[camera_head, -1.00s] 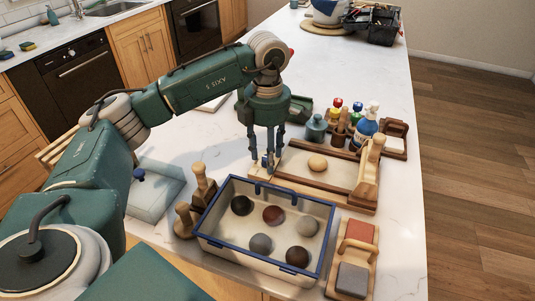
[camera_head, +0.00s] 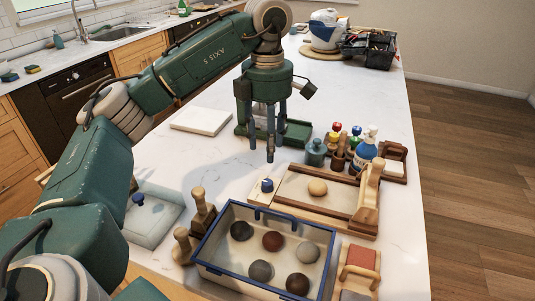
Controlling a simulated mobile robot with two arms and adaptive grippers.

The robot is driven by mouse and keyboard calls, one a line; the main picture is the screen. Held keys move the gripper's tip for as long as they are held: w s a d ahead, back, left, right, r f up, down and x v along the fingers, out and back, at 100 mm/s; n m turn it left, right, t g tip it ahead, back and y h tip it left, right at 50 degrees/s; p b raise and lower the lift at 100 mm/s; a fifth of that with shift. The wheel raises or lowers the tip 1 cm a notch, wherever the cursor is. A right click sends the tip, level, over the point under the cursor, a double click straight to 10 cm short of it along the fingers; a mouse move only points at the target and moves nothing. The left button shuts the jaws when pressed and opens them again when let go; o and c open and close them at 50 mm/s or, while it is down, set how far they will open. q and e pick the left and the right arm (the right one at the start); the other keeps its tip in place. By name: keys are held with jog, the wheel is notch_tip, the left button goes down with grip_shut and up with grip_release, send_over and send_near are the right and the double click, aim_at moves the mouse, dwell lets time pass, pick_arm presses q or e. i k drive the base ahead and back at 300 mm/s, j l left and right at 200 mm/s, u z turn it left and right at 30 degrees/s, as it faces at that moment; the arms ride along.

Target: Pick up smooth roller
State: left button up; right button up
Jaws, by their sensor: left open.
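A light wooden roller-like piece (camera_head: 371,181) stands at the right end of a wooden work board (camera_head: 325,219); I cannot tell surely whether it is the smooth roller. A tan clay ball (camera_head: 317,188) lies on the board. A small blue-knobbed tool (camera_head: 266,185) sits at the board's left end. My left gripper (camera_head: 268,152) is open and empty, fingers pointing down, above the counter behind the blue-knobbed tool and apart from it. Two wooden handled tools (camera_head: 199,207) stand left of the tray. My right gripper is out of view.
A blue-rimmed tray (camera_head: 212,269) with several clay balls stands in front. A blue-and-white bottle (camera_head: 364,151), a green jar (camera_head: 315,152) and small paint bottles stand behind the board. A green tray (camera_head: 298,133) lies behind my gripper. A white slab (camera_head: 201,119) lies left, with bare counter around it.

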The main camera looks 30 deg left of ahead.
aim_at(369, 210)
jog(key=k+l, duration=0.2)
jog(key=k, duration=0.3)
jog(key=k+l, duration=0.15)
jog(key=k, duration=0.3)
jog(key=k+l, duration=0.2)
jog(key=k, duration=0.3)
